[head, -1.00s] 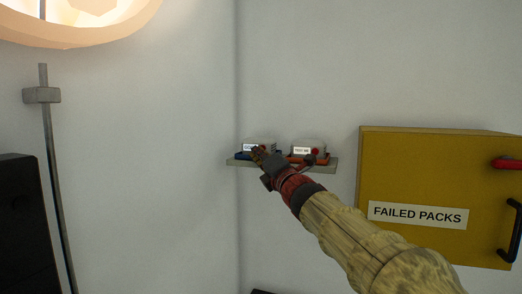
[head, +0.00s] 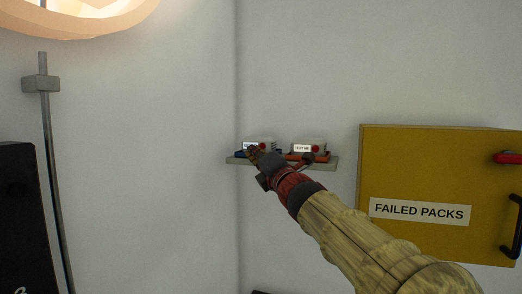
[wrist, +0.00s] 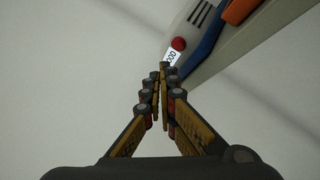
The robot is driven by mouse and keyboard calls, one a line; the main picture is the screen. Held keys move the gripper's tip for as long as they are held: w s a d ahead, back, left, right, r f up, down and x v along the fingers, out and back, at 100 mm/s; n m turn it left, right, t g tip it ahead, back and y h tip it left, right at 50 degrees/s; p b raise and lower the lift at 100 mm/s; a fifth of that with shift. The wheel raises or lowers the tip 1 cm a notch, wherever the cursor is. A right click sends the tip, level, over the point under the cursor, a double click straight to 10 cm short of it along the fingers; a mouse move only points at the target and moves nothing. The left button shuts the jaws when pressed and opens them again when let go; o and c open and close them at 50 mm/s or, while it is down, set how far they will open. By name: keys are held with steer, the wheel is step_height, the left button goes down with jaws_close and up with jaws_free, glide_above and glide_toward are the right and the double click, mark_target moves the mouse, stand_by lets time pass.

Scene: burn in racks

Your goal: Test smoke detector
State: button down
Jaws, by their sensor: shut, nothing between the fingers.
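Two small white detector boxes sit on a grey wall shelf (head: 333,163) near the corner. The left detector (head: 264,141) is on a blue base and has a red button and a white label, partly hidden by my gripper. The right detector (head: 318,144) is on an orange base, with a red button and a label that seems to read "TEST ME". My gripper (head: 252,152) is shut and empty, in front of the left detector.
A yellow "FAILED PACKS" cabinet (head: 420,170) with a black handle hangs right of the shelf. A grey pole with a clamp (head: 41,84) and a black unit (head: 18,220) stand at left. A glowing lamp (head: 75,22) is at upper left.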

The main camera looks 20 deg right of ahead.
steer(key=s+a+b, duration=0.2)
steer(key=s, duration=0.1)
steer(key=shift+s+a, duration=0.2)
stand_by(0.6)
